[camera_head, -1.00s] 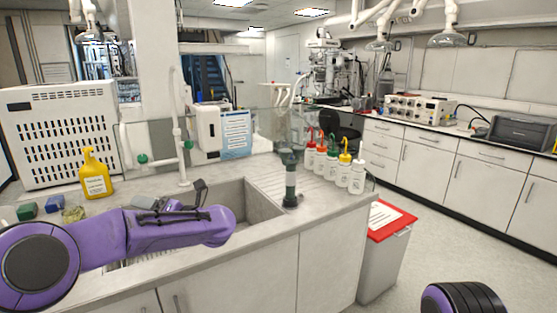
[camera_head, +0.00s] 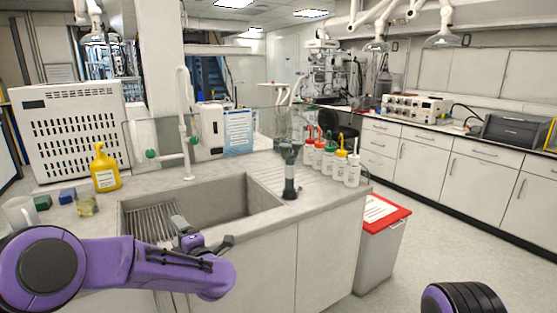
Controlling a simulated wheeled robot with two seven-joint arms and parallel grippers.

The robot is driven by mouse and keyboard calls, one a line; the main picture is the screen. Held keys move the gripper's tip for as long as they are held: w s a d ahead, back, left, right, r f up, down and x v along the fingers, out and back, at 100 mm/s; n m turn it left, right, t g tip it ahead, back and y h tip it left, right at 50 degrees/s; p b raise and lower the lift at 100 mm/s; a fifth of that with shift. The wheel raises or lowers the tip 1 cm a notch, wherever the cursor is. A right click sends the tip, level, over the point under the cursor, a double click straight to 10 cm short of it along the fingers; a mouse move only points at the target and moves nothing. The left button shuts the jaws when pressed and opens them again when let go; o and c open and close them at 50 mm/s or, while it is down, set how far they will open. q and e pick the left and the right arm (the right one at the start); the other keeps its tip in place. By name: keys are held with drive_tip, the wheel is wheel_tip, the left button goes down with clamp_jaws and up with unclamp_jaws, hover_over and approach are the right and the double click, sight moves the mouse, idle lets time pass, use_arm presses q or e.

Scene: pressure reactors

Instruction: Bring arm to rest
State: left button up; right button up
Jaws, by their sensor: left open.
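My purple left arm (camera_head: 130,265) comes in from the left in front of the sink counter. Its grey gripper (camera_head: 203,238) is open and empty, with the fingers pointing away from me and seen over the sink's front edge. Whether it touches the counter cannot be told. A dark, ribbed piece of my right arm (camera_head: 463,299) shows at the bottom right. My right gripper is out of view.
The sink (camera_head: 235,200) lies beyond the left gripper. A yellow bottle (camera_head: 105,168), a green-black device (camera_head: 290,172) and several wash bottles (camera_head: 353,171) stand on the counter. A red-lidded bin (camera_head: 383,214) stands right of it. Floor at right is clear.

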use_arm(q)
drive_tip(key=s+d+f+m+g+h, duration=0.1)
drive_tip(key=s+f+m+h, duration=0.2)
drive_tip(key=s+f+m, duration=0.45)
drive_tip(key=s+f+m+g+h, duration=0.1)
drive_tip(key=s+f+m+h, duration=0.3)
drive_tip(key=f, duration=0.6)
drive_tip(key=s+d+f+m+g+h, duration=0.1)
drive_tip(key=s+f+m+h, duration=0.15)
drive_tip(key=s+f, duration=0.55)
drive_tip(key=s+a+f+m+g, duration=0.1)
drive_tip(key=s+a+f+g, duration=0.1)
drive_tip(key=s, duration=0.6)
drive_tip(key=s+a+f+m+g, duration=0.1)
drive_tip(key=s+f+m+g, duration=0.1)
drive_tip(key=s, duration=0.7)
drive_tip(key=s+a+f+m+g, duration=0.1)
drive_tip(key=s+a+f+g, duration=0.1)
drive_tip(key=s+f, duration=0.4)
drive_tip(key=s+g, duration=0.1)
drive_tip(key=s, duration=0.2)
drive_tip(key=shift+a+m, duration=0.3)
drive_tip(key=shift+y, duration=0.25)
drive_tip(key=shift+c, duration=0.3)
